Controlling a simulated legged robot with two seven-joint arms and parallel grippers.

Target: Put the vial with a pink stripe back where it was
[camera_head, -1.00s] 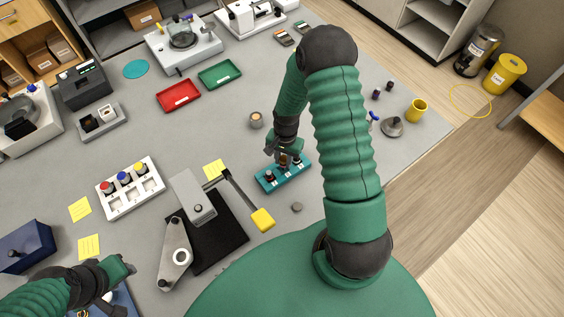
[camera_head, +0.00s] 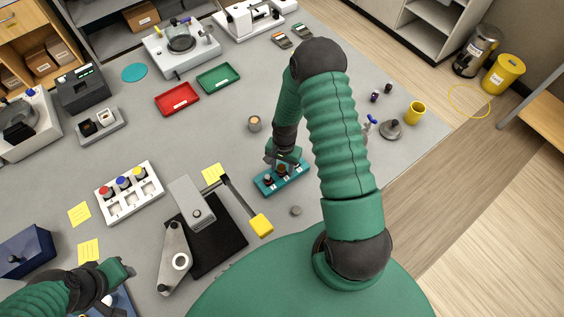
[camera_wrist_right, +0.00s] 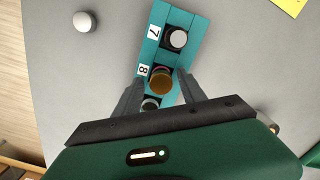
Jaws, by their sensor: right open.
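A teal rack (camera_head: 297,176) with number labels stands on the table near the middle of the head view. It also shows in the wrist view (camera_wrist_right: 183,20), where the labels 7 and 8 are readable. The vial with an amber top and a thin pink ring (camera_wrist_right: 161,80) is at the label 8 position, upright in the rack as far as I can see. My right gripper (camera_head: 283,166) is over the rack, its open fingers on either side of this vial. A white-topped vial (camera_wrist_right: 178,38) stands at 7. My left gripper (camera_head: 120,271) is at the lower left, its jaws unclear.
A grey knob (camera_head: 296,211) lies just in front of the rack. A lever press with a yellow handle (camera_head: 261,225) stands to its left. A small round pot (camera_head: 254,124) stands behind the rack. A white block with coloured caps (camera_head: 129,191) is farther left.

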